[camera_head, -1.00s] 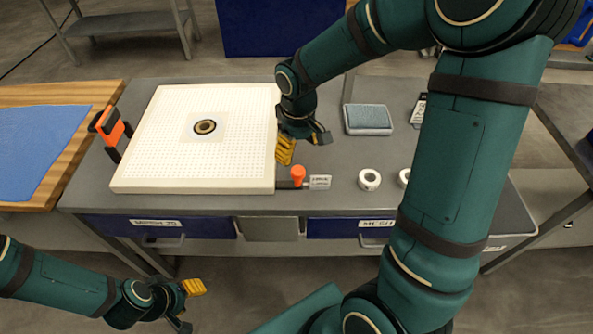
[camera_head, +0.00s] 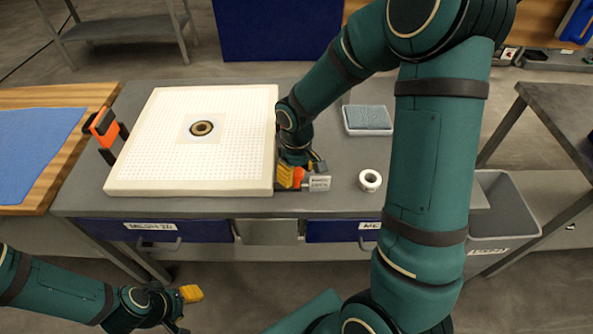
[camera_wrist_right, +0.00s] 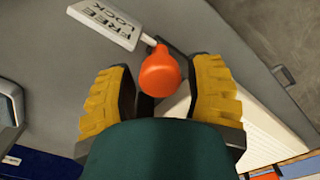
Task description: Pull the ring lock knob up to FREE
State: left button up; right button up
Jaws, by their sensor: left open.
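The orange ring lock knob (camera_head: 298,175) sits at the right front corner of the white perforated plate, beside a small label plate (camera_head: 320,183). In the right wrist view the knob (camera_wrist_right: 160,74) stands between the two yellow fingertips, and the label (camera_wrist_right: 103,25) reads FREE and LOCK. My right gripper (camera_head: 300,176) is down at the knob with its fingers (camera_wrist_right: 160,95) apart, one on each side. Gaps show between the knob and both pads. My left gripper (camera_head: 185,310) is open and empty, low in front of the table.
The white perforated plate (camera_head: 150,170) with a brass ring (camera_head: 202,128) lies left of the knob. An orange clamp (camera_head: 104,128) is at its left edge. A white roll (camera_head: 370,180) and a grey-blue pad (camera_head: 367,118) lie to the right. A grey bin (camera_head: 490,185) stands beyond.

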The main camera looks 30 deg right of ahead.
grip_shut()
jog(key=shift+r+p, duration=0.95)
jog(key=shift+r, duration=0.35)
jog(key=shift+f, duration=0.1)
jog(key=o, duration=0.5)
grip_release()
notch_tip(320, 180, up, 12)
